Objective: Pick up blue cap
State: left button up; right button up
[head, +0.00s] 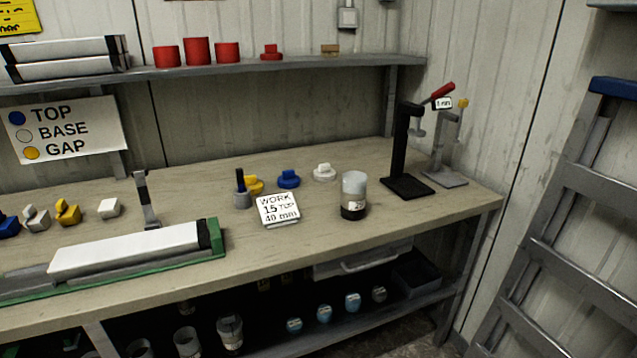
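A blue cap (288,178) sits on the wooden workbench (330,220), between a yellow cap (254,185) on its left and a white cap (324,172) on its right. It is upright, with a raised knob on top. Another blue piece (8,226) lies at the far left edge of the bench, partly cut off by the frame. Neither of my grippers shows in the head view.
A white card (278,209) stands in front of the blue cap, and a jar (354,195) to its right. A long white liner (125,250) lies in a green-ended tray at the front left. Black (407,150) and grey (447,150) stands occupy the right end.

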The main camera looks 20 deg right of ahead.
aim_at(289, 180)
jog(key=u, duration=0.05)
jog(key=k, duration=0.25)
jog(key=z, duration=0.9)
jog(key=i, duration=1)
jog(key=u, duration=0.9)
